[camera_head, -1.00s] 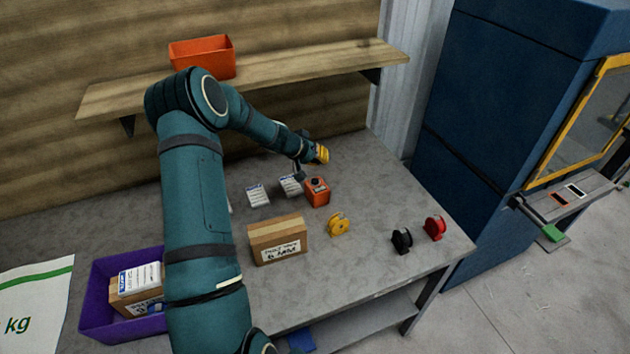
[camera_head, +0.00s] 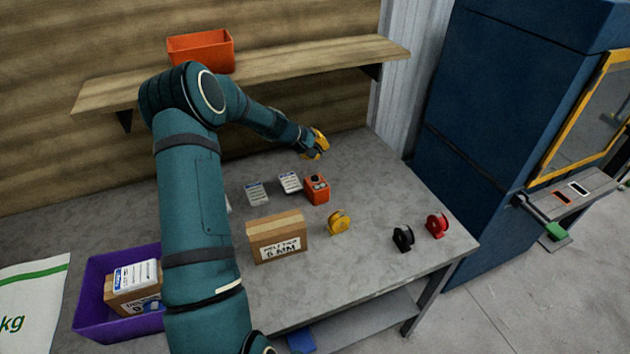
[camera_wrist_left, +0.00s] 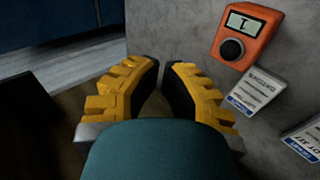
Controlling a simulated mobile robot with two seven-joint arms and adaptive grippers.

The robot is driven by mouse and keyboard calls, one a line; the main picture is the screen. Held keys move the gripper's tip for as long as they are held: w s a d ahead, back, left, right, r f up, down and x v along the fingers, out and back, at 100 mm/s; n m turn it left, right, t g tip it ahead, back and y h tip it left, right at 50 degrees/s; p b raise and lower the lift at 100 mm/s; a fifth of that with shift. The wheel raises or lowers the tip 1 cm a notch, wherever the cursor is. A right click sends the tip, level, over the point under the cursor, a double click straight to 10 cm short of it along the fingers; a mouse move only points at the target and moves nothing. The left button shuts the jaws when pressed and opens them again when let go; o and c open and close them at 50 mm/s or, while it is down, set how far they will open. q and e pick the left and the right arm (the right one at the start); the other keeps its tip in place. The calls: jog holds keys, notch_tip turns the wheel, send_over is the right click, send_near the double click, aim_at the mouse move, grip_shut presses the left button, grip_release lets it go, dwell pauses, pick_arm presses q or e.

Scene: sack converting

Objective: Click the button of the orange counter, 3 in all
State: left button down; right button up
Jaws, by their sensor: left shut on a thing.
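The orange counter (camera_head: 316,189) stands on the grey table behind the cardboard box. In the left wrist view the counter (camera_wrist_left: 246,35) is at the upper right, with a round black button (camera_wrist_left: 232,49) and a small display (camera_wrist_left: 244,23). The display shows one digit that looks like an upside-down 1. My left gripper (camera_head: 318,147), with yellow fingers, is beyond the counter in the head view and apart from it. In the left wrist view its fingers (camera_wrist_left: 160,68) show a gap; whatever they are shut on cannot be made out. My right gripper is not in view.
White label packs (camera_head: 289,182) lie beside the counter. A cardboard box (camera_head: 277,238), a yellow spool (camera_head: 339,223), a black spool (camera_head: 403,238) and a red spool (camera_head: 437,225) stand nearer. A purple crate (camera_head: 118,325) is at left. A shelf (camera_head: 300,62) overhangs the back.

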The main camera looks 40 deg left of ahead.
aim_at(315, 178)
pick_arm(q)
jog(key=n, duration=0.3)
jog(key=r+n+b, duration=0.1)
jog(key=n, duration=0.2)
jog(key=r+n+b, duration=0.1)
jog(key=n, duration=0.2)
jog(key=shift+a+n, duration=0.3)
jog(key=shift+n, duration=0.1)
jog(key=shift+b, duration=0.35)
notch_tip(315, 178, down, 8)
jog(key=b, duration=0.6)
jog(key=shift+f, duration=0.4)
jog(key=shift+f+b, duration=0.15)
jog(key=shift+b, duration=0.2)
jog(key=shift+f, duration=0.25)
